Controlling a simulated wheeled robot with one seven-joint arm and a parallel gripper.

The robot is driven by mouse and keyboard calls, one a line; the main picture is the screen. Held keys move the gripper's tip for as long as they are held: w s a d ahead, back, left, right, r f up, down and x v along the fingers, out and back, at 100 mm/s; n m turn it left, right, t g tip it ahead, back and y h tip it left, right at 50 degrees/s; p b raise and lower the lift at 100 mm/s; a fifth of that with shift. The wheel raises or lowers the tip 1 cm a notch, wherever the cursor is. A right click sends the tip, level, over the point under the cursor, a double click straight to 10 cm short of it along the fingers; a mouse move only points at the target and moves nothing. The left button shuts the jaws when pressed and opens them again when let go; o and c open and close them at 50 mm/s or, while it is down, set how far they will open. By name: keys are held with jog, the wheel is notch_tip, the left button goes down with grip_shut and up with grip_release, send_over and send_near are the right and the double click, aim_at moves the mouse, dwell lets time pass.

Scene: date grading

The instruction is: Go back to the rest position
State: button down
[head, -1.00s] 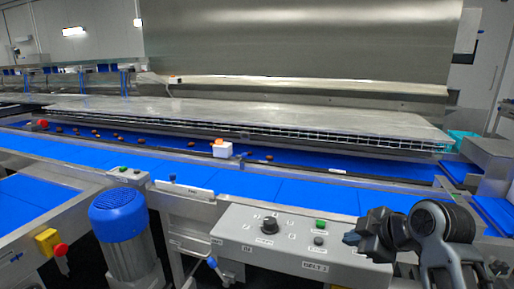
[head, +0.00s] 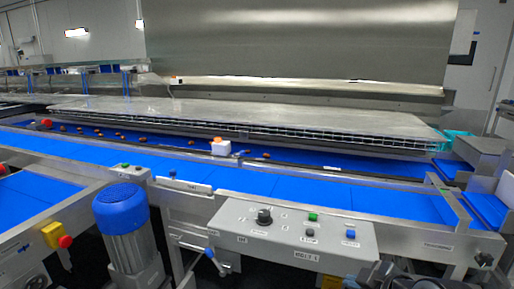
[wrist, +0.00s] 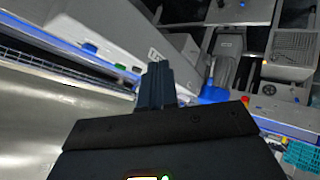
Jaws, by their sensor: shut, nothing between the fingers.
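My gripper (wrist: 155,78) shows in the wrist view as dark fingers pressed together, with nothing between them. It points toward the upper part of that view, and no machine surface visibly touches it.
The control panel (head: 335,236) with a black knob (head: 264,216) and several buttons stands low in front. Blue belts (head: 290,187) run across behind it. Dates (head: 120,138) and a white block (head: 221,148) lie on the far belt. A blue-topped motor (head: 120,207) stands at left.

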jog(key=s+f+m+t+h, duration=0.1)
jog(key=s+f+m, duration=0.25)
jog(key=s, duration=0.75)
jog(key=s+f+m+t+h, duration=0.1)
jog(key=s+f+m, duration=0.25)
jog(key=s, duration=0.75)
jog(key=s+r+m+t, duration=0.1)
jog(key=s+r, duration=0.3)
jog(key=s, duration=0.3)
jog(key=s+r+m+t, duration=0.1)
jog(key=s+r, duration=0.3)
jog(key=s, duration=0.3)
jog(key=s+r+m+t+h, duration=0.1)
jog(key=s+r+m, duration=0.1)
jog(key=s+r, duration=0.2)
jog(key=s, duration=0.3)
jog(key=shift+s+d, duration=0.25)
jog(key=shift+d, duration=0.05)
